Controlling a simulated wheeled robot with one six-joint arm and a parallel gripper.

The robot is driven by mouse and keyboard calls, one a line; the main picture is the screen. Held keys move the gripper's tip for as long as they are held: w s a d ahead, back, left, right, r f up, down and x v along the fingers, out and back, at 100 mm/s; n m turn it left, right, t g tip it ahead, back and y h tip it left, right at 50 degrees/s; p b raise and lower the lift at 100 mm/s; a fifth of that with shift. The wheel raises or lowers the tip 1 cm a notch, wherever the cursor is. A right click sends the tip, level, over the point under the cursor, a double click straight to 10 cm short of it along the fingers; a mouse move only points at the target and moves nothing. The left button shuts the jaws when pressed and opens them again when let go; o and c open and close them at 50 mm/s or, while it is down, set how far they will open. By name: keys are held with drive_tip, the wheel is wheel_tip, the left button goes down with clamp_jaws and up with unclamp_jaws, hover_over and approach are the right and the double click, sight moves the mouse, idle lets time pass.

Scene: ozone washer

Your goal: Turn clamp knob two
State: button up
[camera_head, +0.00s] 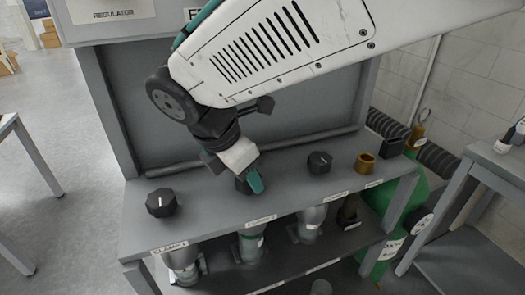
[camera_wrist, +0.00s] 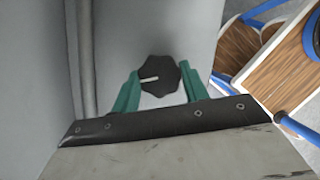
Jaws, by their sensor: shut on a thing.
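Clamp knob two (camera_wrist: 158,76) is a black, scalloped knob with a white pointer line that points left in the wrist view. It is the middle of three black knobs on the grey shelf. My gripper (camera_wrist: 160,84) has its green fingers on both sides of this knob and is shut on it. In the head view my gripper (camera_head: 253,184) comes down on the knob from above and hides most of it. A label (camera_head: 260,220) sits on the shelf edge below it, too small to read.
A black knob (camera_head: 162,203) stands to the left, above the CLAMP 1 label (camera_head: 170,248). Another black knob (camera_head: 319,162) and a brass fitting (camera_head: 365,162) stand to the right. The grey back panel (camera_head: 300,125) rises close behind my gripper. Grey pipe fittings (camera_head: 250,243) hang below the shelf.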

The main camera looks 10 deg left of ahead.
drive_tip(key=m+g, duration=0.1)
drive_tip(key=m, duration=0.2)
drive_tip(key=m+g+h, duration=0.1)
drive_tip(key=m, duration=0.1)
drive_tip(key=shift+w+a+m, duration=0.1)
drive_tip(key=shift+w+m, duration=0.05)
drive_tip(key=shift+m, duration=0.25)
drive_tip(key=m+g, duration=0.1)
drive_tip(key=m, duration=0.3)
drive_tip(key=shift+w+m+g, duration=0.1)
drive_tip(key=shift+m+g, duration=0.3)
drive_tip(key=shift+m, duration=0.3)
drive_tip(key=o, duration=1)
drive_tip(key=shift+h, duration=0.3)
